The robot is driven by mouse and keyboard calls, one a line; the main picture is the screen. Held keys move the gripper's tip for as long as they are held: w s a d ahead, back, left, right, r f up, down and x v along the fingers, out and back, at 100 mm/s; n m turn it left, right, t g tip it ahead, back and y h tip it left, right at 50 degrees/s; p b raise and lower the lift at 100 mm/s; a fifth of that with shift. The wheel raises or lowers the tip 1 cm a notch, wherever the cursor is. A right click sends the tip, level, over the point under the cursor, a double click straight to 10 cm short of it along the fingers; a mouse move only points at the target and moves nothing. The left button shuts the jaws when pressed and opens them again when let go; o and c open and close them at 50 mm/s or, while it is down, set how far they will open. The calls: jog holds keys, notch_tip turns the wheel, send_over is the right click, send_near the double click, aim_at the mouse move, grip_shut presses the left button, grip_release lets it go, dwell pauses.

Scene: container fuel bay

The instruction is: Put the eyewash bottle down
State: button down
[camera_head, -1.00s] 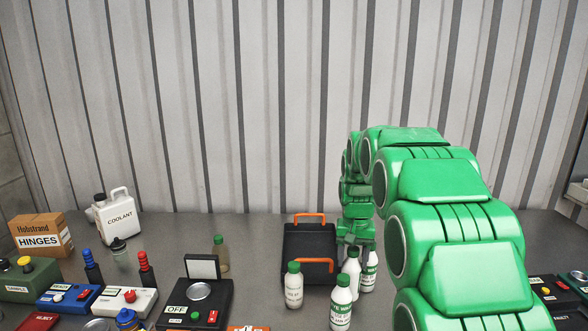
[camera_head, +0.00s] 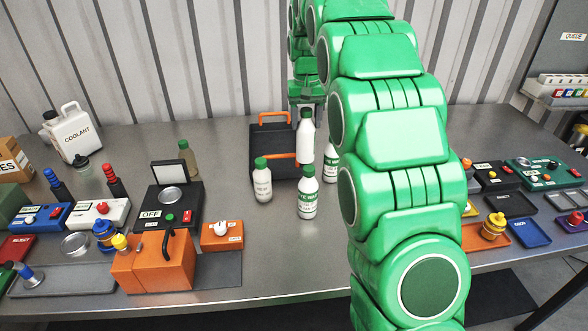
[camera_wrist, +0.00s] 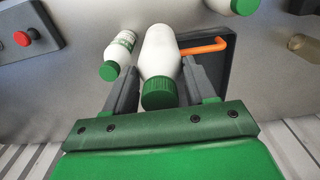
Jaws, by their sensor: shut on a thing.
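A white bottle with a green cap (camera_head: 306,143) is in my gripper (camera_head: 306,101), cap towards the palm. In the wrist view the held bottle (camera_wrist: 161,52) sits between the two fingers of my gripper (camera_wrist: 163,82). It is upright and appears raised above the table; its label is not visible. Three similar white bottles stand close by: one at the left (camera_head: 262,183), one in front (camera_head: 307,197) with a partly readable "WASH" label, and one at the right (camera_head: 331,163), partly hidden by my arm.
A black case with orange handles (camera_head: 262,140) is behind the bottles. A black OFF box (camera_head: 160,205) and an orange box (camera_head: 150,268) stand left. Trays and switch boxes lie right. The metal table (camera_head: 270,235) is clear in front of the bottles.

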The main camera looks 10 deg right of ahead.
aim_at(305, 149)
jog(key=shift+f, duration=5.05)
jog(key=shift+c, duration=1.8)
grip_release()
